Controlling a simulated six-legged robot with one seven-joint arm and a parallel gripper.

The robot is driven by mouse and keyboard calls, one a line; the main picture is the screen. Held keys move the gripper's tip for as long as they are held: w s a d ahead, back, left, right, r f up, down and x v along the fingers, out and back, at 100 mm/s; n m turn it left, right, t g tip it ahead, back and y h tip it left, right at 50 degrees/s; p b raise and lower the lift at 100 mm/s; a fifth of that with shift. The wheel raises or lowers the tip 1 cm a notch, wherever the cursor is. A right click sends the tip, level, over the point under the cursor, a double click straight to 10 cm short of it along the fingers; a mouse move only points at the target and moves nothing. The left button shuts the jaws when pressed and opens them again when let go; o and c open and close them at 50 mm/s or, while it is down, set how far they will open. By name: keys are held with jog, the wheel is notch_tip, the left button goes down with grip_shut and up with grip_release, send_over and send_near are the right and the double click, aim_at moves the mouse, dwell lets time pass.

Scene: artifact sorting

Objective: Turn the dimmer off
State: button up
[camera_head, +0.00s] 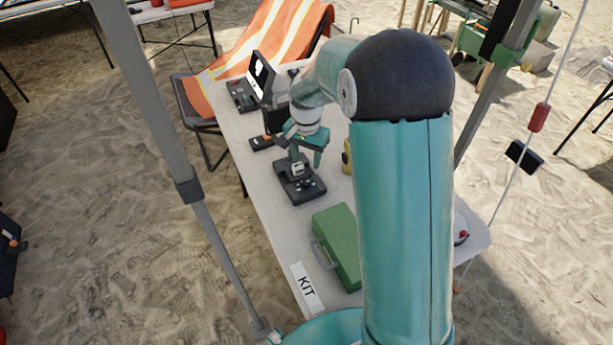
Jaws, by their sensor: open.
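My gripper (286,134) is at the end of my teal arm, over the far half of the white table (262,196). It is small in view and partly hidden by my wrist; it is open. A small dark device with an orange spot (261,142) lies on the table just left of and below my gripper. It may be the dimmer, but its knob or switch is too small to make out. I cannot tell whether my gripper touches it. A dark upright piece (274,118) stands just behind it.
A microscope with a dark base (301,188) stands close below my gripper. An open laptop-like case (242,97) is at the far left. A green box (338,244) and a KIT label (307,287) are nearer. A tent pole (160,110) stands left of the table.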

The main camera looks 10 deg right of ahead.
aim_at(306, 182)
notch_tip(306, 182, down, 9)
jog(key=shift+f, duration=0.1)
dwell(0.3)
jog(key=c, duration=1)
